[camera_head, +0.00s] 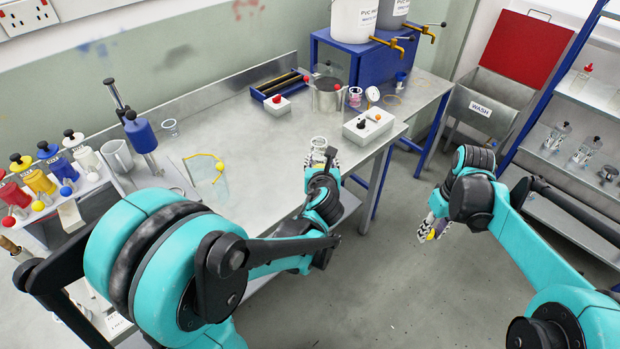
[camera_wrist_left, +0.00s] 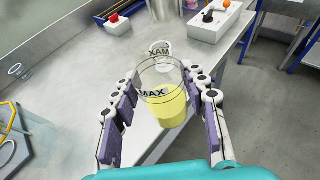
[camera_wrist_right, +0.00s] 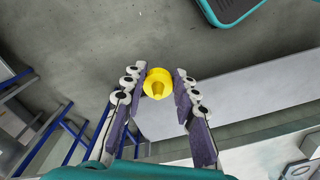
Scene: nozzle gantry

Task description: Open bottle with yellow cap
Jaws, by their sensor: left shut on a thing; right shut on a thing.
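The bottle (camera_wrist_left: 166,104) is a clear container marked MAX, with yellow liquid inside and an open top with no cap on it. My left gripper (camera_wrist_left: 163,84) is shut on it, one finger on each side, at the front edge of the table; in the head view the bottle (camera_head: 318,143) is partly hidden by my left gripper (camera_head: 323,158). The yellow cap (camera_wrist_right: 157,83) is between the fingers of my right gripper (camera_wrist_right: 158,78), which is shut on it. In the head view my right gripper (camera_head: 432,229) is over the floor, well right of the bottle and apart from it.
A steel pot (camera_head: 326,97) is behind. A shelf (camera_head: 565,155) is at right; floor between is clear.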

